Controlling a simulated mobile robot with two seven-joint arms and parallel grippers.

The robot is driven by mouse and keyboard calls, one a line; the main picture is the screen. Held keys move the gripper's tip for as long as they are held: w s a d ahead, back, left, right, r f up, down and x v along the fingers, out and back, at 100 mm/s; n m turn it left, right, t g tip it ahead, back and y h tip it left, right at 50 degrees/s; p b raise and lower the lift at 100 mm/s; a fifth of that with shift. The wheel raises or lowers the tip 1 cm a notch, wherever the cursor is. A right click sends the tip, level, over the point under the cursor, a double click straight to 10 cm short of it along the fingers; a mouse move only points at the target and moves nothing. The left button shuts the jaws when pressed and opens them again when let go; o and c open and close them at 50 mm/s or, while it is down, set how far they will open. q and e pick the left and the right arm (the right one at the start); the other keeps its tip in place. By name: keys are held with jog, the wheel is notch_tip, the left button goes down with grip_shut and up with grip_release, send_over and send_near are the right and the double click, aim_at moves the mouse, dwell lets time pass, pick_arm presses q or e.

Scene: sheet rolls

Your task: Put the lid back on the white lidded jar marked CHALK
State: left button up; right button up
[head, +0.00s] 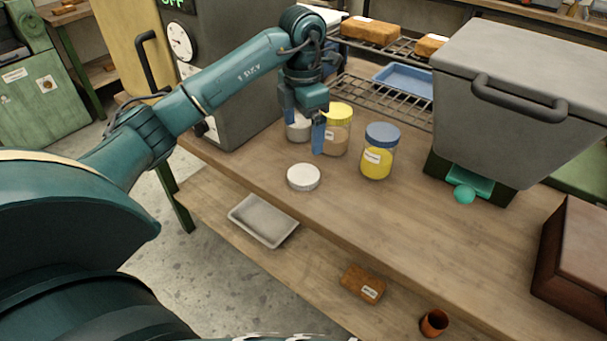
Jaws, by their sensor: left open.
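A round white lid (303,178) lies flat on the wooden workbench, near its front edge. A white jar (298,129) stands farther back and is partly hidden by my left gripper; its label cannot be read here. My left gripper (304,134) points down at this jar, open, with one finger at its left and one at its right front. I cannot tell whether the fingers touch the jar. The lid lies apart from the gripper, in front of it. My right gripper is not in view.
A yellow-lidded jar (337,134) stands close right of the gripper, and a blue-lidded jar (379,153) farther right. A grey machine (244,95) stands at left. A large grey bin (510,80) is at right. The bench front is clear; a grey tray (264,221) sits lower down.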

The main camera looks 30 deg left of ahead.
pick_arm(q)
send_over(303, 174)
jog(key=f, duration=0.6)
jog(key=shift+w+a, duration=0.2)
jog(key=shift+w, duration=0.05)
jog(key=shift+s+d+f, duration=0.1)
jog(key=shift+s+f, duration=0.05)
jog(key=shift+f, duration=1.15)
jog(key=shift+s+d+f, duration=0.1)
jog(key=shift+f, duration=1.15)
jog(key=c, duration=1)
